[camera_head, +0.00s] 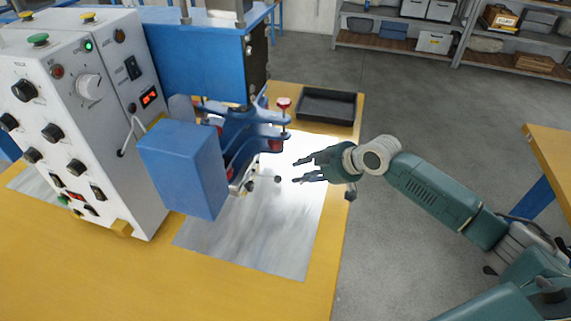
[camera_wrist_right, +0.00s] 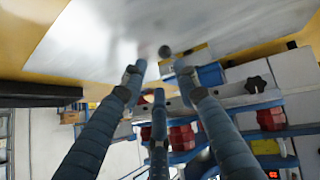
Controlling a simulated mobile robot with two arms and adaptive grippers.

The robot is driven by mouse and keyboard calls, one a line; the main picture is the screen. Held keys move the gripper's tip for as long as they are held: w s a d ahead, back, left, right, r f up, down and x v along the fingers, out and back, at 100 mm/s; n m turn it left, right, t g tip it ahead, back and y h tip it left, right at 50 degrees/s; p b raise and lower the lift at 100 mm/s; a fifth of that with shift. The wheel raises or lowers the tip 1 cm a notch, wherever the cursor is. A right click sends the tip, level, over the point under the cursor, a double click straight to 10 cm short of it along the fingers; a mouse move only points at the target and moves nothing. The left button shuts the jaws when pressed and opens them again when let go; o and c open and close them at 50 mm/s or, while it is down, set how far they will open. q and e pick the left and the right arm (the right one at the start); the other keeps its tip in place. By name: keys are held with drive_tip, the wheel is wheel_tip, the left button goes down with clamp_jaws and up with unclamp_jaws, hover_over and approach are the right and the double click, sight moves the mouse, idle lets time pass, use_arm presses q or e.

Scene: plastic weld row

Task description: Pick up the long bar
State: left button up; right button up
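My right gripper (camera_head: 296,171) is over the metal sheet at the right side of the blue machine, fingers pointing left. In the right wrist view its fingers (camera_wrist_right: 158,80) are spread, with nothing between them. A small dark ball (camera_head: 277,179) is just left of the fingertips; it also shows beyond them in the wrist view (camera_wrist_right: 164,52). A thin pale rod seems to lead from it toward the machine, but glare blurs this. I cannot tell for certain which part is the long bar. My left gripper is out of view.
The blue machine (camera_head: 182,168) with red knobs and a white control box (camera_head: 85,110) fills the left of the yellow table (camera_head: 130,285). A black tray (camera_head: 326,106) lies at the back right. The front of the metal sheet (camera_head: 255,245) is clear.

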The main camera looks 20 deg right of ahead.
sight(280, 179)
drive_tip(key=x, duration=0.6)
drive_tip(key=a+x, duration=0.1)
drive_tip(key=x, duration=0.2)
drive_tip(key=shift+s+f, duration=0.1)
drive_tip(key=shift+f, duration=0.05)
drive_tip(key=shift+w+a+f, duration=0.1)
drive_tip(key=shift+w+f, duration=0.1)
drive_tip(key=shift+w+a+f, duration=0.1)
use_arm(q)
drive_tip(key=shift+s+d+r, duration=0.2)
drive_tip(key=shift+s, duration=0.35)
use_arm(e)
clamp_jaws()
